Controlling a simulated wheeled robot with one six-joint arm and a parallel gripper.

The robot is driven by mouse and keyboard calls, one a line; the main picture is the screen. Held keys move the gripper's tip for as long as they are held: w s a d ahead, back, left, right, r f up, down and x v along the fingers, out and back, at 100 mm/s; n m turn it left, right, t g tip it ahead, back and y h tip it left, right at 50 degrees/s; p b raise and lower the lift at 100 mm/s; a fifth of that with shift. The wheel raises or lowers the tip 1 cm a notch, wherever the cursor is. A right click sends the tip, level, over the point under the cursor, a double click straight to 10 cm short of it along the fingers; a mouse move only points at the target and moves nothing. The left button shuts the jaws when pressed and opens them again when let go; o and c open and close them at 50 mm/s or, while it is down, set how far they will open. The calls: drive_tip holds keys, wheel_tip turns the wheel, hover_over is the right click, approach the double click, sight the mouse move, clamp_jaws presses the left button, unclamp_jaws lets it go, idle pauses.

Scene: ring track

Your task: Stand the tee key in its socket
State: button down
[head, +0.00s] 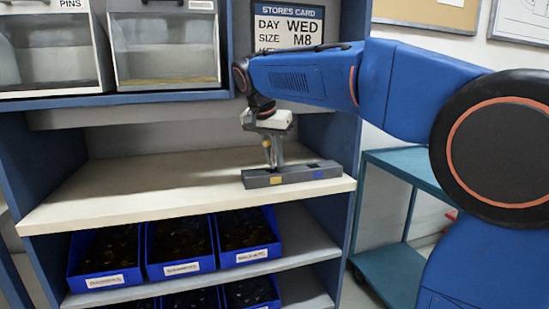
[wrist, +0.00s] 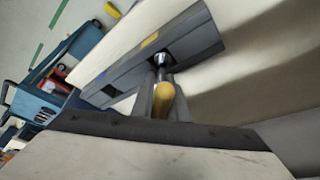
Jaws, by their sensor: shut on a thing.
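The tee key, with a yellow grip (wrist: 164,97) and a bright metal shaft (wrist: 160,60), is between my gripper's fingers (wrist: 165,88). In the head view its yellow end (head: 267,143) shows at my gripper (head: 272,155), which points down and is shut on it. In the wrist view, the shaft's tip is over a dark opening in the block (wrist: 110,82). I cannot tell whether the tip has entered it. My fingers hide part of the key.
The block lies near the right front edge of the pale shelf (head: 130,190), whose left part is clear. Clear-fronted bins (head: 165,48) hang above. Blue bins (head: 180,245) with dark contents stand below. A teal cart (head: 400,172) is at the right.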

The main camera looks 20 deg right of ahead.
sight(266, 143)
drive_tip(key=shift+f, duration=0.35)
drive_tip(key=shift+s+f, duration=0.1)
drive_tip(key=shift+f, duration=0.2)
drive_tip(key=c, duration=1.7)
unclamp_jaws()
drive_tip(key=shift+a+f, duration=0.1)
drive_tip(key=shift+f, duration=0.1)
drive_tip(key=shift+c, duration=0.2)
drive_tip(key=shift+r, duration=0.55)
drive_tip(key=v, duration=1.2)
drive_tip(key=shift+r, duration=0.3)
